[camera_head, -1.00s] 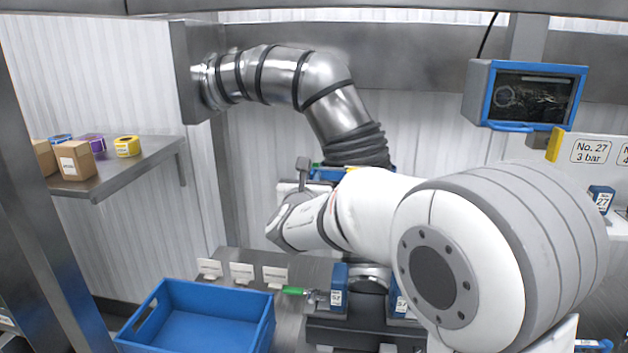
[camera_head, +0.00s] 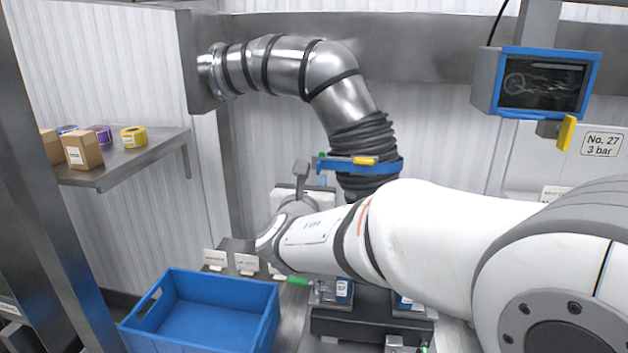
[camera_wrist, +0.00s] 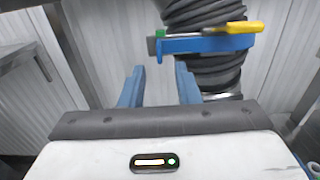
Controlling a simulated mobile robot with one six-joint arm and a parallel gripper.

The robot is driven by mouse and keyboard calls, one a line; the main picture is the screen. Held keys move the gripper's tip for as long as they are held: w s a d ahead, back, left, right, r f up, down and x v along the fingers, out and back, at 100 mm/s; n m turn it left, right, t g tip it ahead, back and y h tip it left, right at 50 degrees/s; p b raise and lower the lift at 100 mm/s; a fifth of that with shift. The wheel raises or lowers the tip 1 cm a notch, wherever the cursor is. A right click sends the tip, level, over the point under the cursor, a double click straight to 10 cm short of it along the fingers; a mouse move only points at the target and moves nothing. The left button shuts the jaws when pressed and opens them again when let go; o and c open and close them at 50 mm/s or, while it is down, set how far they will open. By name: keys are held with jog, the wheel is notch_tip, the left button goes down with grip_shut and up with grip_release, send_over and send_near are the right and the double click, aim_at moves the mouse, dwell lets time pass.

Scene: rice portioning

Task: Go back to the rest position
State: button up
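My gripper (camera_wrist: 159,73) shows in the wrist view as two blue fingers standing apart, with nothing between them. Its fingers point toward the back wall and the black ribbed hose. A blue clamp with a yellow lever (camera_wrist: 205,44) is around that hose, beyond and to the right of the fingers. In the head view my white arm (camera_head: 430,235) reaches from the right across the bench, and the gripper's fingers cannot be made out there. The clamp (camera_head: 342,165) shows above my arm, on the lower end of the steel duct (camera_head: 345,95).
An empty-looking blue crate (camera_head: 200,300) stands at the front left. Several small label cards (camera_head: 247,263) stand behind it. A shelf (camera_head: 140,160) with boxes and tape rolls is at the left. A blue-framed screen (camera_head: 545,80) hangs at the right.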

jog(key=shift+s, duration=0.1)
jog(key=s+d+f+m+g+h, duration=0.2)
jog(key=s+d+f+m+g, duration=0.15)
jog(key=d+m, duration=0.3)
jog(key=s+d+f+m+g+h, duration=0.2)
jog(key=s+d+f+m+g, duration=0.15)
jog(key=d+m, duration=0.35)
jog(key=s+d+f+m+g+h, duration=0.25)
jog(key=s+d+m, duration=0.25)
jog(key=d, duration=0.4)
jog(key=s+a+f+m+g+y, duration=0.1)
jog(key=s+f+m+g+y, duration=0.1)
jog(key=s+m, duration=0.5)
jog(key=s+a+f+m+g+y, duration=0.1)
jog(key=s+f+m+g+y, duration=0.2)
jog(key=s+f+m+y, duration=0.2)
jog(key=s+m+y, duration=0.1)
jog(key=s+m, duration=0.2)
jog(key=m, duration=0.1)
jog(key=shift+s+a+f+g, duration=0.25)
jog(key=shift+a+g, duration=0.1)
